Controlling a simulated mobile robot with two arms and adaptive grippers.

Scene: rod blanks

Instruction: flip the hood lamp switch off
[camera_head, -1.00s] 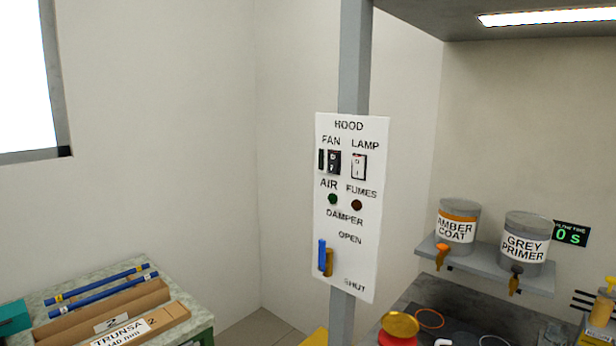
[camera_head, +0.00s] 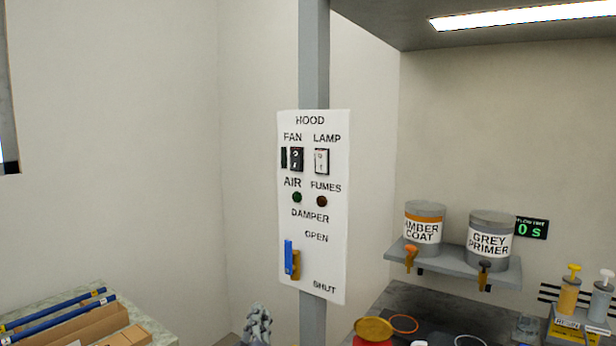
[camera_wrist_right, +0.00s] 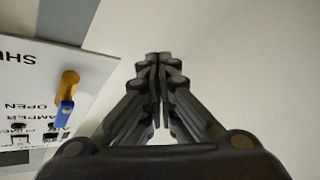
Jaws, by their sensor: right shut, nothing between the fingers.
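The white hood panel (camera_head: 328,225) hangs on a grey post. Its lamp switch (camera_head: 321,161) is a white rocker in a dark frame under the word LAMP, right of the dark fan switch (camera_head: 296,159). The hood lamp (camera_head: 520,16) is a bright lit strip at the top right. My right gripper (camera_head: 258,310) shows at the bottom edge, below and left of the panel, apart from it. In the right wrist view my right gripper (camera_wrist_right: 158,60) is shut and empty. The panel (camera_wrist_right: 45,75) appears upside down at its left. My left gripper is out of view.
A blue damper lever (camera_head: 289,257) sticks out low on the panel, near OPEN; it also shows in the right wrist view (camera_wrist_right: 65,112). Amber and grey cans (camera_head: 424,225) stand on a shelf at right. Bare wall lies left of the post.

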